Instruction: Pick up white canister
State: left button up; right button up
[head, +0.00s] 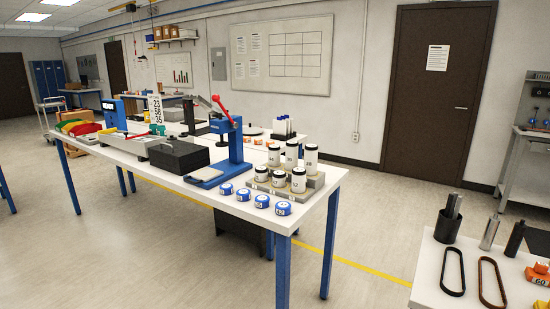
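Several white canisters with dark lids stand upright in two stepped rows on a grey stand (313,181) at the right end of the long white table (200,205). The tallest white canister (311,160) is at the back right. Beside it in the back row are a white canister (292,156) and a shorter one (274,157). The front row holds a white canister (298,180), with smaller ones (279,179) and (261,174) to its left. Neither of my grippers shows in the head view.
Several blue-rimmed round pieces (262,201) line the table's front edge. A blue press with a red lever (234,150) and a black box (180,156) stand left of the canisters. A second table (425,275) with belts and cylinders is at right. Floor between the tables is clear.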

aim_at(274, 150)
jog(key=i+j, duration=0.25)
jog(key=j, duration=0.15)
jog(key=i+j, duration=0.2)
jog(key=j, duration=0.15)
jog(key=i+j, duration=0.25)
jog(key=j, duration=0.15)
jog(key=i+j, duration=0.25)
jog(key=j+u, duration=0.05)
jog(key=j, duration=0.05)
